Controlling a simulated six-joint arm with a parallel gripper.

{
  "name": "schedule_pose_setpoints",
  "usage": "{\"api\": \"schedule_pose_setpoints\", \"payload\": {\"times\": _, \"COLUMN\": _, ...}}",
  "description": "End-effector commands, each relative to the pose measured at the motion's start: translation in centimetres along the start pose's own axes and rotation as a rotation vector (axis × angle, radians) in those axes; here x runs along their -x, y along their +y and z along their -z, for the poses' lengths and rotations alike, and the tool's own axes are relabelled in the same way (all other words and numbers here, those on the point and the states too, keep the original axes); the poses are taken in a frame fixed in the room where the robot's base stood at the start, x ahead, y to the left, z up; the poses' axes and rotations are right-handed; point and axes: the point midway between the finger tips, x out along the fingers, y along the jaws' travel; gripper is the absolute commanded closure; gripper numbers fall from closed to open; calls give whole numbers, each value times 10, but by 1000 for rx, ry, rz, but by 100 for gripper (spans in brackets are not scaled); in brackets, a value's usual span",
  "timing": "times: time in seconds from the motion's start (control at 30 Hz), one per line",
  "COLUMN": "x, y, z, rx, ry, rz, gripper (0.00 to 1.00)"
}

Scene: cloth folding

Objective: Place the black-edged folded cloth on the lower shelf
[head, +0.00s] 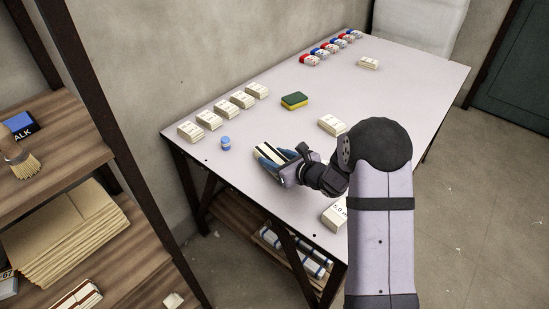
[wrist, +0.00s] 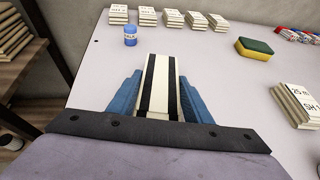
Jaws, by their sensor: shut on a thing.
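The black-edged folded cloth (wrist: 161,84) is cream with two black stripes along its length. My gripper (wrist: 160,95) is shut on it, with a blue finger on each side. In the head view the cloth (head: 269,152) and my gripper (head: 272,155) are over the left part of the table, near its front edge. I cannot tell whether the cloth touches the tabletop. The lower shelf (head: 232,217) is under the table, and blue-striped folded cloths (head: 290,255) lie on it. My arm and the tabletop hide part of that shelf.
On the table (head: 428,90) are a row of cream stacks (head: 226,109), a blue jar (head: 225,143), a green-yellow sponge (head: 294,101) and more cream stacks (head: 331,125). Red and blue items (head: 331,49) stand at the back. A wooden rack (head: 62,138) is at left.

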Motion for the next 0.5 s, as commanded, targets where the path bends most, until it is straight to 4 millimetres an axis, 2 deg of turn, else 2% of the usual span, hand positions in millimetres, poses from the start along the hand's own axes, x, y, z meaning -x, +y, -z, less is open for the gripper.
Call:
{"api": "schedule_pose_setpoints", "payload": {"times": 0.3, "x": -2, "y": 0, "z": 3, "rx": 1, "ry": -2, "rz": 0, "gripper": 82}}
{"api": "schedule_pose_setpoints", "payload": {"times": 0.33, "x": -1, "y": 0, "z": 3, "rx": 0, "ry": 0, "rz": 0, "gripper": 50}}
{"api": "schedule_pose_setpoints", "payload": {"times": 0.4, "x": -1, "y": 0, "z": 2, "rx": 0, "ry": 0, "rz": 0, "gripper": 36}}
{"api": "schedule_pose_setpoints", "payload": {"times": 0.5, "x": -1, "y": 0, "z": 2, "rx": 0, "ry": 1, "rz": 0, "gripper": 36}}
